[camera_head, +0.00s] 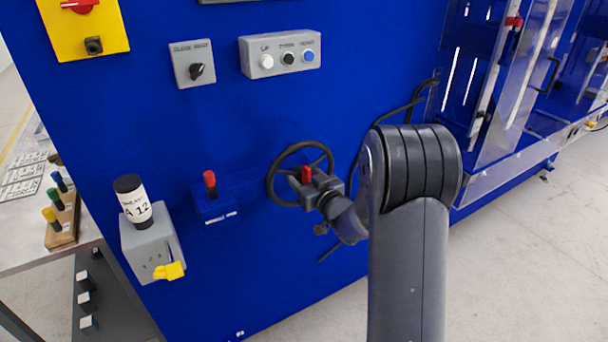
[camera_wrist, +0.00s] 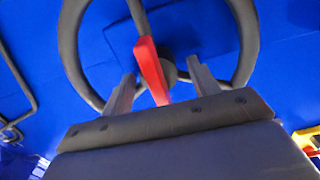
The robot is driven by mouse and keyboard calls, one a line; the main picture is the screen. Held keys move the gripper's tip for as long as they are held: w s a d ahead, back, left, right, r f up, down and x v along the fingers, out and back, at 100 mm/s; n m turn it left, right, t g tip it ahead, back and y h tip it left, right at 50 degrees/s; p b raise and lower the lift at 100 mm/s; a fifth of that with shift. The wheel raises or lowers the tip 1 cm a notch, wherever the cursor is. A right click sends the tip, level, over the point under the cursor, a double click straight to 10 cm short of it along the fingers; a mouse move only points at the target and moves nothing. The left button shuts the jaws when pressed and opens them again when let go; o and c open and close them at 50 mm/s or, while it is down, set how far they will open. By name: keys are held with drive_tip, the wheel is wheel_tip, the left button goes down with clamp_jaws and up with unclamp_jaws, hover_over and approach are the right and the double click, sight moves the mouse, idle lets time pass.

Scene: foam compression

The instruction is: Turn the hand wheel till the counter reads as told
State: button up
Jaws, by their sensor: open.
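The hand wheel (camera_head: 270,184) is a dark ring with spokes on the blue machine panel. Its rim (camera_wrist: 68,42) fills the upper part of the wrist view, around a dark hub. A red handle (camera_wrist: 150,68) points from the hub area toward the camera; a red part also shows at the wheel in the head view. My gripper (camera_head: 310,182) is in front of the wheel, hiding part of it. In the wrist view its two grey fingers stand apart, with the red handle between them. I cannot tell whether either finger touches it. No counter reading is legible.
Left of the wheel are a red-topped lever (camera_head: 210,184) and a grey box (camera_head: 152,248) bearing a labelled black-capped cylinder. A button box (camera_head: 280,50) and a rotary switch (camera_head: 194,66) sit above. A clear guard (camera_head: 515,90) is at right.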

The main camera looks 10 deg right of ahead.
drive_tip(key=shift+w+a, duration=0.1)
drive_tip(key=shift+w, duration=0.1)
clamp_jaws()
idle(0.6)
